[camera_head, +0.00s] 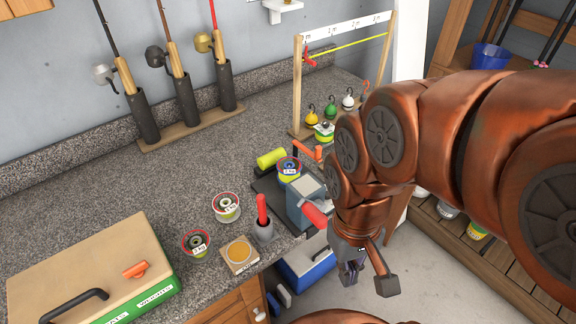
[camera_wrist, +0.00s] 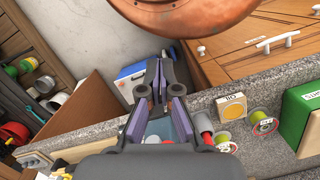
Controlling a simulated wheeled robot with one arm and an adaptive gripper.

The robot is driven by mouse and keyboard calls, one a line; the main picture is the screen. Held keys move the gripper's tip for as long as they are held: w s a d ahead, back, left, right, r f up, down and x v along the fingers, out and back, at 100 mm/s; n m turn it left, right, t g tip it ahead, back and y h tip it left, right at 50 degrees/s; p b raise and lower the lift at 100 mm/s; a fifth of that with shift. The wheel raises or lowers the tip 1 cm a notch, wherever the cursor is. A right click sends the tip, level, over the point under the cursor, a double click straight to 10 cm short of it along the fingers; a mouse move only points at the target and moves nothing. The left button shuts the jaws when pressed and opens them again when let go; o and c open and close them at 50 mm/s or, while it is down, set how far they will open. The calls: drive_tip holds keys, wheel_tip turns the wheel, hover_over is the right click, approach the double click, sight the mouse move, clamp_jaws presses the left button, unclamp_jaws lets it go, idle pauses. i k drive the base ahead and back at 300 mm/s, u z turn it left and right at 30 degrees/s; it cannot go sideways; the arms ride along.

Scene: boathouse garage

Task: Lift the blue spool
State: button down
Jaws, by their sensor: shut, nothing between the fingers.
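The spool with a blue-ringed face (camera_head: 289,168) and a red rim stands at the back of a dark tray on the counter, behind a grey-blue box-shaped device. My gripper (camera_head: 352,272) hangs to the right of and nearer than this spool, out past the counter's front edge. It is apart from the spool. In the wrist view my gripper's fingers (camera_wrist: 158,88) come together at the tips with nothing between them. I cannot make out the blue spool in the wrist view.
Two other spools (camera_head: 227,207) (camera_head: 196,243) stand left of a red-handled tool in a cup (camera_head: 263,222). A yellow-green cylinder (camera_head: 270,158) lies beside the blue spool. The grey-blue device (camera_head: 304,200) stands close to my gripper. A blue cooler (camera_head: 306,268) is below the counter.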

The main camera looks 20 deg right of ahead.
sight(286, 174)
drive_tip(key=u, duration=0.35)
drive_tip(key=k, duration=0.5)
drive_tip(key=u, duration=1.05)
drive_tip(key=i, duration=0.75)
drive_tip(key=z, duration=0.5)
